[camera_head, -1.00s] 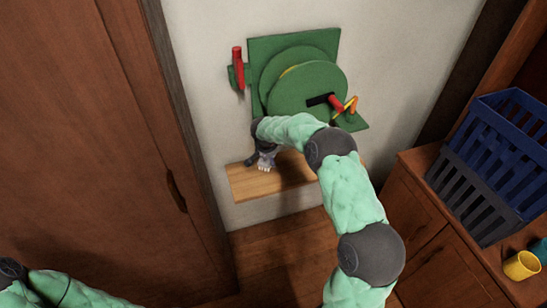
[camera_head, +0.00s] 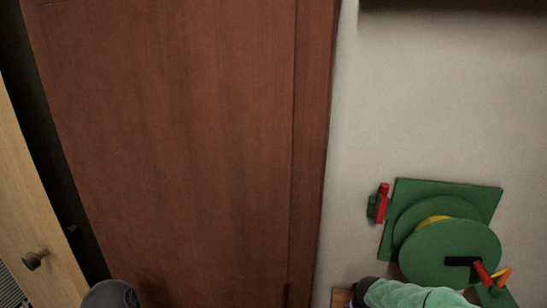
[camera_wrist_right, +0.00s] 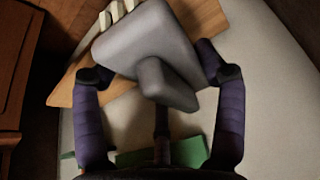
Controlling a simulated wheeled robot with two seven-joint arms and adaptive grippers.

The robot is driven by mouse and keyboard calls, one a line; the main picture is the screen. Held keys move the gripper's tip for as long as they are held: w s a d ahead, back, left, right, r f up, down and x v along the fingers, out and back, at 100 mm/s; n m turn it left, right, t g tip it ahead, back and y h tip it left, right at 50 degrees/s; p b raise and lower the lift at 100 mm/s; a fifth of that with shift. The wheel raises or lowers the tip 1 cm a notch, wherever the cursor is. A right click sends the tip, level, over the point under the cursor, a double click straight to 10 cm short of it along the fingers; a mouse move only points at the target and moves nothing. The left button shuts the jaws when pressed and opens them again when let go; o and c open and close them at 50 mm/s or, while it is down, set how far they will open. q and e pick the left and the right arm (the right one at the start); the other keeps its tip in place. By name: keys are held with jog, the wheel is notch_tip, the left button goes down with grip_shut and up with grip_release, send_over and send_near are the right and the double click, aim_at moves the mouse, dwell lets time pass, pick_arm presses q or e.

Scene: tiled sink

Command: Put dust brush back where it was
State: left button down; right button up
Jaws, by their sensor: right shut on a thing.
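The dust brush (camera_wrist_right: 146,42) is grey with pale bristles and fills the upper middle of the right wrist view. My right gripper (camera_wrist_right: 160,76) is shut on it, with a finger on each side. A wooden shelf (camera_wrist_right: 205,22) shows behind the brush; I cannot tell whether they touch. In the head view only a corner of the shelf (camera_head: 341,298) shows at the bottom edge, beside my right arm. The brush and right gripper cannot be made out there. My left gripper is not in view.
A green hose reel (camera_head: 450,250) with red and yellow parts is on the pale wall (camera_head: 430,110) above my right arm. A tall brown wooden door (camera_head: 190,130) fills the middle left. A lighter wooden front with a knob (camera_head: 35,260) stands at far left.

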jog(key=s+a+r+n+y+p, duration=0.1)
jog(key=s+a+n, duration=0.3)
jog(key=s+a, duration=0.5)
jog(key=shift+s+a+r+n+y+p, duration=0.15)
jog(key=shift+s+a+n+y+p, duration=0.15)
jog(key=shift+s+a+y+p, duration=0.25)
jog(key=shift+d, duration=0.2)
